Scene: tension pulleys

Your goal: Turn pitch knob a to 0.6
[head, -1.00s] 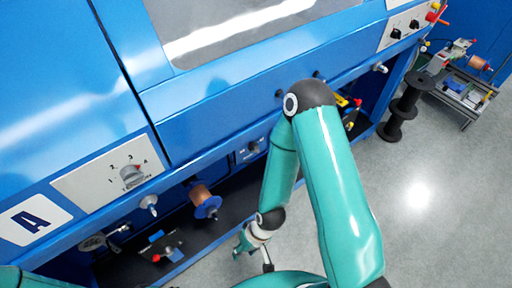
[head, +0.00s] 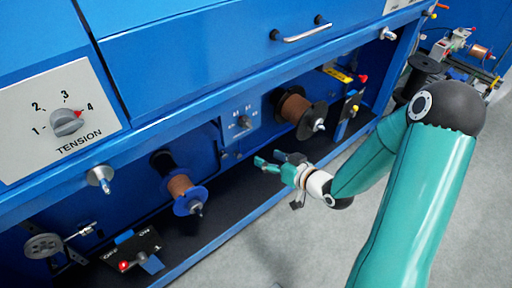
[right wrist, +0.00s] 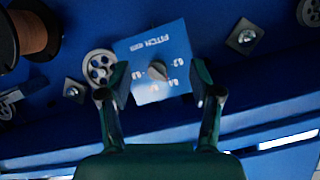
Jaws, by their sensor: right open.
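The pitch knob (head: 243,122) is a small grey knob on a light blue plate (head: 234,110) low on the machine front. In the right wrist view the knob (right wrist: 157,70) sits on the plate marked PITCH (right wrist: 146,46), seen turned over, with small numbers around it. Its exact setting is too small to read. My right gripper (head: 270,160) is in front of the lower bay, below and right of the knob. In the right wrist view my right gripper (right wrist: 160,84) is open, its fingers either side of the knob in the picture, nothing held. My left gripper is not in view.
Copper spools (head: 296,108) and (head: 181,186) flank the plate. A tension dial (head: 66,122) is at upper left. A switch box (head: 133,250) with a red light stands at lower left. A ledge (head: 200,122) runs above the bay; the grey floor in front is open.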

